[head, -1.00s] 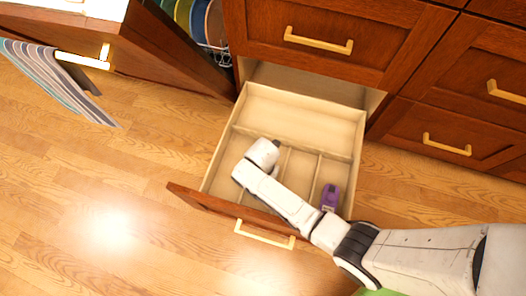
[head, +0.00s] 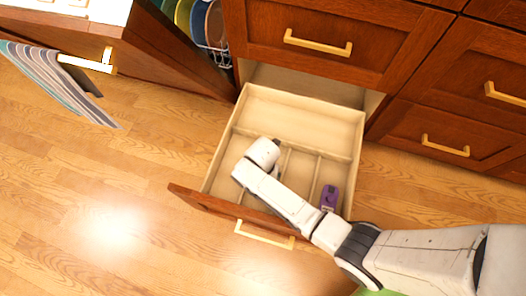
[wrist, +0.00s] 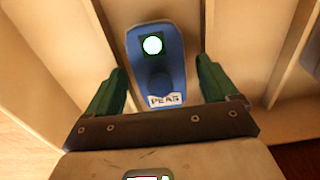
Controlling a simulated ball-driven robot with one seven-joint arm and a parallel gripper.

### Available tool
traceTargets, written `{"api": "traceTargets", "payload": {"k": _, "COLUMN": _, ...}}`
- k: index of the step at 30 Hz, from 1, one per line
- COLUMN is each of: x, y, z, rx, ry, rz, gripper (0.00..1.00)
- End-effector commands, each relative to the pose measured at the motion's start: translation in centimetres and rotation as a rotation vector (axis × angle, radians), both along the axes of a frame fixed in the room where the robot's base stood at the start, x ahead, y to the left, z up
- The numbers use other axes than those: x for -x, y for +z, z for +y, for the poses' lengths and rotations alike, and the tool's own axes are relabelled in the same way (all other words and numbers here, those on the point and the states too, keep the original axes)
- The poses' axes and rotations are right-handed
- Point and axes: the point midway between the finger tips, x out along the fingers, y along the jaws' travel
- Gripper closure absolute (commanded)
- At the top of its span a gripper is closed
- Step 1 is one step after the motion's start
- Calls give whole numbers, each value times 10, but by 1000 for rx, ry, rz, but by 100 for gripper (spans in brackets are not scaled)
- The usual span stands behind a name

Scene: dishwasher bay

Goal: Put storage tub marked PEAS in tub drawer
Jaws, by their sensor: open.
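The blue storage tub marked PEAS (wrist: 163,75) lies in a compartment of the open drawer, its label facing my wrist. My gripper (wrist: 162,88) is open, with one green finger on each side of the tub; I cannot tell whether they touch it. The tub drawer (head: 300,104) is pulled out, with a wide rear section and several narrow front compartments split by thin dividers. In the head view my arm reaches down into its left part and hides the tub and most of the gripper.
A purple item (head: 330,196) stands in the right front compartment. The drawer's wooden front (head: 195,203) has a brass handle (head: 264,235). A closed drawer (head: 318,38) sits above. A dish rack with plates (head: 203,22) is at upper left. The floor at left is clear.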

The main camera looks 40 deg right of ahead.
Motion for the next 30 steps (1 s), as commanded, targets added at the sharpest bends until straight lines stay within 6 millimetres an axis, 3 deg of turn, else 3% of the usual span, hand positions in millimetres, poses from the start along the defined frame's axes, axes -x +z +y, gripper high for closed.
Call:
{"api": "traceTargets", "payload": {"k": 3, "x": -1, "y": 30, "z": 0, "rx": 0, "ry": -1, "rz": -2, "gripper": 13}}
{"api": "traceTargets", "payload": {"k": 12, "x": -1, "y": 87, "z": 0, "rx": 0, "ry": -1, "rz": -2, "gripper": 13}}
{"api": "traceTargets", "payload": {"k": 18, "x": -1, "y": 105, "z": 0, "rx": -1, "ry": -1, "rz": -1, "gripper": 13}}
{"api": "traceTargets", "payload": {"k": 26, "x": 0, "y": 108, "z": 0, "rx": -1, "ry": -5, "rz": -1, "gripper": 13}}
{"api": "traceTargets", "payload": {"k": 30, "x": 7, "y": 113, "z": -9, "rx": 4, "ry": -114, "rz": -6, "gripper": 13}}
